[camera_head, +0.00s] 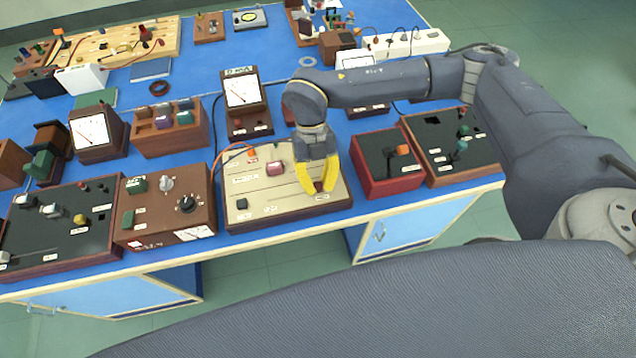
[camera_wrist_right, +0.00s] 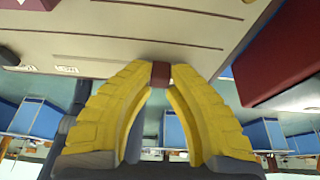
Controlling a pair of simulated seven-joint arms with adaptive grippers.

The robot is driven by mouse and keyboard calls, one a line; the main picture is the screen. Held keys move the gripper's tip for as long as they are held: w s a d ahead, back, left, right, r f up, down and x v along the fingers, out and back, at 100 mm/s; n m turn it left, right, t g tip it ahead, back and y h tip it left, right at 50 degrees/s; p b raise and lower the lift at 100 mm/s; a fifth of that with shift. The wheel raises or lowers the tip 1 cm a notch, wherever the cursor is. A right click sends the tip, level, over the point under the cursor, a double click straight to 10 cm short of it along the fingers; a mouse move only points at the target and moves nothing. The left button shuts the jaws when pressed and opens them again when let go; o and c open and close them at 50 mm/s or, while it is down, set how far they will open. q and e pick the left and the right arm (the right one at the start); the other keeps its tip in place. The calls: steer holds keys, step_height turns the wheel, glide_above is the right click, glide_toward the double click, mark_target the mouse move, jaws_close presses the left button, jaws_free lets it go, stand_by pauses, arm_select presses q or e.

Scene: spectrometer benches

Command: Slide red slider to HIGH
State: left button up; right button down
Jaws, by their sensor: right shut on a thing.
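The beige panel box (camera_head: 255,212) sits at the front edge of the blue bench, with labels and grooved lines on its top. My right gripper (camera_head: 319,188) has yellow fingers and reaches down at the right front part of this panel. In the wrist view, its fingertips (camera_wrist_right: 160,75) are closed on both sides of a small dark red slider (camera_wrist_right: 161,73). The slider shows only in part between the fingers, and I cannot read its HIGH mark. My left gripper is not in view.
A pinkish-red knob (camera_head: 275,168) and a black button (camera_head: 242,204) are on the same panel. A red-sided box (camera_head: 388,187) with an orange-topped lever stands close to the right. A brown box with dials (camera_head: 150,220) stands to the left.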

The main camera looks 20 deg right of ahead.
steer(key=c, duration=1.3)
jaws_free()
steer(key=shift+s+d+f, duration=0.1)
steer(key=shift+d, duration=0.15)
steer(key=shift+v, duration=6.1)
steer(key=shift+f, duration=0.1)
